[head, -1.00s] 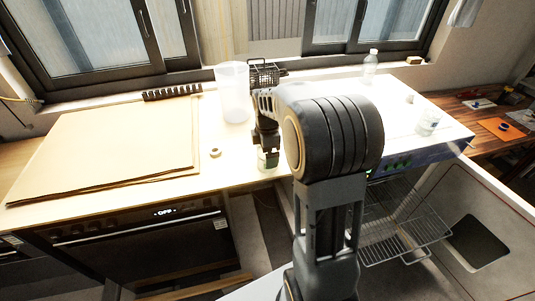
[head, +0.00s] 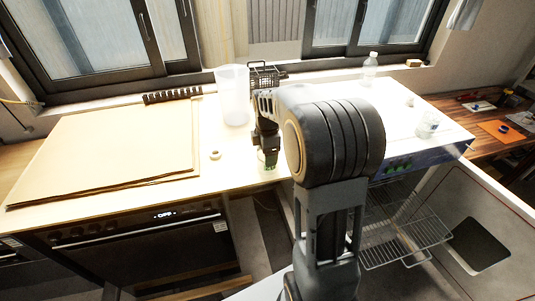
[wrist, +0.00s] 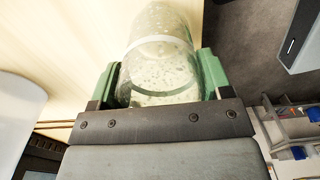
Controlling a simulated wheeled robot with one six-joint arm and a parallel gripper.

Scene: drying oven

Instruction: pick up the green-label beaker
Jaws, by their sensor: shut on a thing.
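A clear glass beaker (wrist: 160,52) fills the space between my gripper's green finger pads in the wrist view, with a pale band around it. My gripper (wrist: 162,74) is shut on it, one pad on each side. In the head view the beaker (head: 270,160) shows small and partly hidden below my dark gripper (head: 267,146), near the front edge of the light counter. A green tint shows low on it. I cannot tell whether its base touches the counter.
A tape roll (head: 215,155) lies left of the gripper. A tall translucent container (head: 232,95) and a black basket (head: 264,74) stand behind. Another beaker (head: 428,124) and a clear bottle (head: 370,68) are at right. A wire rack (head: 405,235) sticks out below the counter.

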